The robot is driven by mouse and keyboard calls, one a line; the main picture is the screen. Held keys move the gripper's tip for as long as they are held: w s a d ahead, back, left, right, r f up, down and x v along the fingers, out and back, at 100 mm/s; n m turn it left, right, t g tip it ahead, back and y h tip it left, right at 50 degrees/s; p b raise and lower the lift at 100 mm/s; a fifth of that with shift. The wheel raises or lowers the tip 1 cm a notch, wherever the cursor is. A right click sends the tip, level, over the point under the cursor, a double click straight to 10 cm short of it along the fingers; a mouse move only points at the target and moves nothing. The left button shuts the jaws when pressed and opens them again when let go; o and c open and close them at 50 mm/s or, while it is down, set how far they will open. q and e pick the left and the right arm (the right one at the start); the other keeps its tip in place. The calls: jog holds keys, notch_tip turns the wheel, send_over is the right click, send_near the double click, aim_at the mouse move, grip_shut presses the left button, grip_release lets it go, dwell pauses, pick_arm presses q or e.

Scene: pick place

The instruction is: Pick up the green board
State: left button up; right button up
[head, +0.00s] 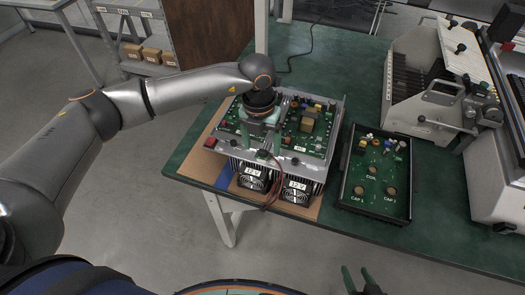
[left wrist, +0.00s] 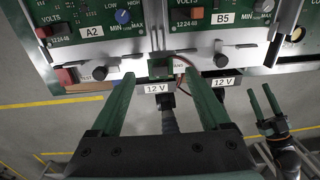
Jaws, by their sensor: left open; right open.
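A metal power unit (head: 229,154) on the table holds two green boards side by side, a left board (head: 229,120) and a right board (head: 318,135). In the left wrist view the left board is marked A2 (left wrist: 70,28) and the right one B5 (left wrist: 205,25). My left gripper (head: 262,143) is over the unit's front edge, partly hiding the left board. Its green fingers (left wrist: 165,88) are spread, with a small green connector (left wrist: 161,67) in view beyond the gap; contact cannot be told. My right gripper (head: 358,278) is open and empty at the bottom, away from the table.
A black tray (head: 346,183) with a green board marked COIL, CAP 1 and CAP 2 lies right of the unit. A white-sided machine (head: 470,70) stands at the right. Red and black wires (head: 273,190) hang before the two fans.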

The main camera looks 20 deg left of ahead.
pick_arm(q)
jog(key=shift+d+f, duration=0.1)
jog(key=shift+f, duration=0.8)
jog(key=shift+c, duration=0.2)
grip_shut()
jog(key=shift+r, duration=0.15)
